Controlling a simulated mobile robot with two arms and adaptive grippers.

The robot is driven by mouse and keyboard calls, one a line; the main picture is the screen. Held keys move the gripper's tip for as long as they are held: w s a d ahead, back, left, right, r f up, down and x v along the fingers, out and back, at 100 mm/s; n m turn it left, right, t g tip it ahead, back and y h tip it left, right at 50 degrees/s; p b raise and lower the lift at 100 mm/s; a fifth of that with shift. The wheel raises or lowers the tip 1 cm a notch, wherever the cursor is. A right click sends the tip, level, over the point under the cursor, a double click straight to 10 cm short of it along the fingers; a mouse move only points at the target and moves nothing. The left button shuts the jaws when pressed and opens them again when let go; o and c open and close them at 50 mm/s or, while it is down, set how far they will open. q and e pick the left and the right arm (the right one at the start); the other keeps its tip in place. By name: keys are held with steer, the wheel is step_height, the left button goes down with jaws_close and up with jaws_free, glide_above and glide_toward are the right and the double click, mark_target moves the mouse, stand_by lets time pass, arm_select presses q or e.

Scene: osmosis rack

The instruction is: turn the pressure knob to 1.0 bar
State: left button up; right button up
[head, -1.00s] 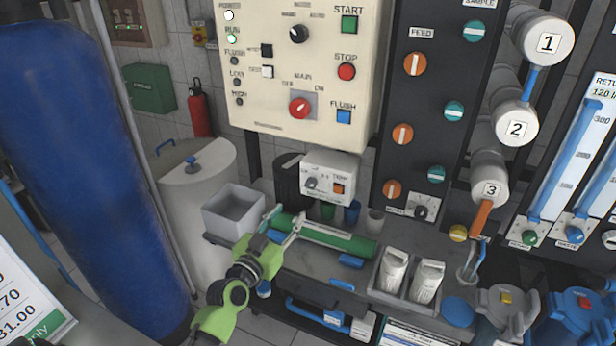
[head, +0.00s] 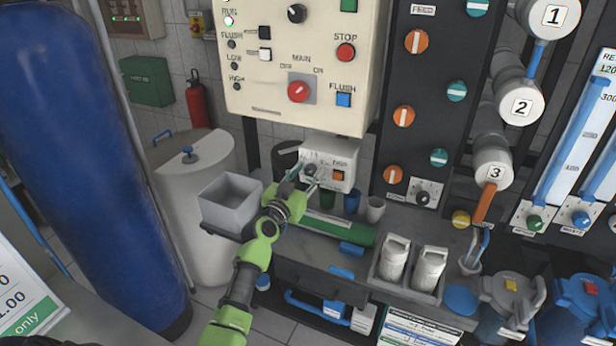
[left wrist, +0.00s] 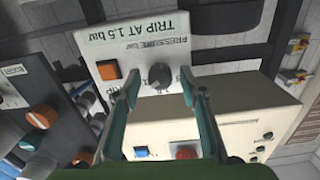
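The small white control box (head: 345,160) sits behind the bench, below the large cream panel. Its dark round pressure knob (left wrist: 160,76) is left of an orange square switch (head: 338,175) in the head view. The wrist view shows the box rolled over, with the lettering "TRIP AT 1.5 bar" and "PRESSURE bar". My left gripper (head: 308,175) is at the front of the box. In the wrist view its open fingers (left wrist: 160,90) point at the knob, one tip on each side with visible gaps. The knob's pointer setting is too small to read. My right gripper is out of view.
A grey open bin (head: 232,203) stands left of my left gripper. A green cylinder (head: 335,229) lies on the bench below the box, with small cups (head: 375,208) behind it. The cream panel (head: 270,118) with its red main switch overhangs the box.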

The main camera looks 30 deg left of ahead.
arm_select(q)
steer(key=shift+w, duration=0.2)
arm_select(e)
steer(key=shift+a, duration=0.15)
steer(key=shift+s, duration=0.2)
arm_select(q)
jaws_close()
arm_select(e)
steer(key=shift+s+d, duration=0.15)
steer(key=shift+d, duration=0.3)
arm_select(q)
steer(key=shift+n, duration=0.3)
steer(key=n, duration=0.5)
steer(key=shift+p, duration=0.3)
steer(key=n, duration=0.6)
steer(key=shift+a, duration=0.1)
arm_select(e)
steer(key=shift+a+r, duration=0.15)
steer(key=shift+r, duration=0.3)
